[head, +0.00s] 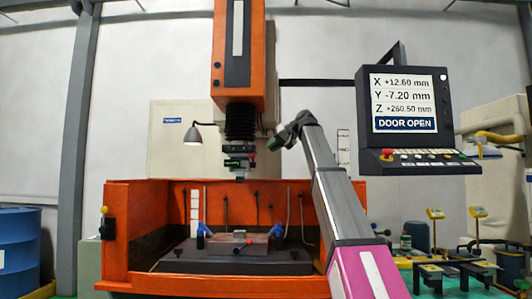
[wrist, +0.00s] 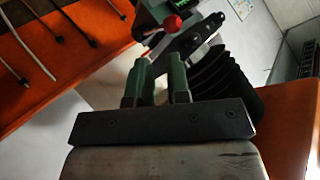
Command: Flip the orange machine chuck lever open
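The chuck (head: 238,160) hangs under the black bellows of the orange machine head, over the work tank. Its lever ends in a red ball knob (head: 252,157). The knob (wrist: 172,23) also shows large in the wrist view, just beyond my fingertips. My gripper (head: 277,142) is to the right of the chuck and slightly higher in the head view, apart from it. In the wrist view its two green fingers (wrist: 158,70) stand apart with a narrow empty gap. The lever's exact angle is hard to tell.
The orange tank (head: 140,230) holds a dark table with a workpiece and blue clamps (head: 278,230). A lamp (head: 193,135) hangs left of the chuck. The control panel (head: 410,110) stands right and reads DOOR OPEN. Black bellows (wrist: 228,75) are close right of my fingers.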

